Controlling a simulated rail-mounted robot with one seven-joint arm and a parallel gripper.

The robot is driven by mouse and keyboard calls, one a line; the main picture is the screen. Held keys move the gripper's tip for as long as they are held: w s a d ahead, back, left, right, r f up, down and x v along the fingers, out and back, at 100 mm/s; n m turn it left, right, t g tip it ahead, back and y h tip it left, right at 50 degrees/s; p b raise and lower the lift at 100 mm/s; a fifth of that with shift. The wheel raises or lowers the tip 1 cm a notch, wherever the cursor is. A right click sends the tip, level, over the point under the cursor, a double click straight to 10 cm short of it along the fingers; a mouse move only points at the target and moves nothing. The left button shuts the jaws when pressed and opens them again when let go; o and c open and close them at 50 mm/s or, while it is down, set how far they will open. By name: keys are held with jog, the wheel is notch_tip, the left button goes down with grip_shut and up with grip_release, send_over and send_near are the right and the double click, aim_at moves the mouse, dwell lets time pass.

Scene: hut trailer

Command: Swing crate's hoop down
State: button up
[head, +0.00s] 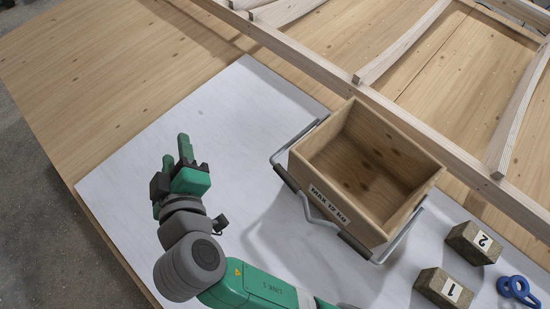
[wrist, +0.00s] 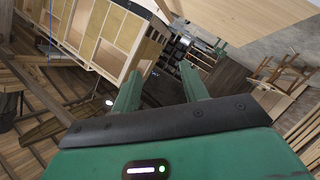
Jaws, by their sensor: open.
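The crate (head: 323,192) is an open, empty wooden box labelled "MAX 12 KG", standing upright on a white sheet in the head view. Its grey metal hoop (head: 399,236) runs out past both ends. The hoop's dark grip bar (head: 318,213) lies along the crate's labelled near side, below the rim. I cannot tell whether the hoop touches the crate wall or the sheet. My gripper (head: 176,155) is open and empty, raised to the left of the crate and clear of it. Its two green fingers also show in the wrist view (wrist: 160,80), where the crate is not seen.
Two blocks marked 1 (head: 443,289) and 2 (head: 473,243) and a blue ringed object (head: 518,290) lie right of the crate. A wooden frame (head: 340,80) runs behind it. The white sheet (head: 235,105) is clear at the upper left.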

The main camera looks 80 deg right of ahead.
jog(key=s+d+f+g+h+b, duration=0.1)
jog(key=s+d+f+g+b, duration=0.3)
jog(key=f, duration=0.6)
jog(key=s+f+g+h+b, duration=0.1)
jog(key=s+f+g+b, duration=0.2)
jog(key=s+f, duration=0.55)
jog(key=g+b, duration=0.3)
jog(key=g, duration=0.1)
send_near(286, 183)
jog(key=f+x, duration=0.1)
jog(key=x, duration=0.3)
jog(key=shift+h, duration=0.4)
jog(key=b+x, duration=0.1)
jog(key=x, duration=0.6)
jog(key=shift+d+r, duration=0.15)
jog(key=shift+d, duration=0.05)
jog(key=shift+r, duration=0.1)
grip_shut()
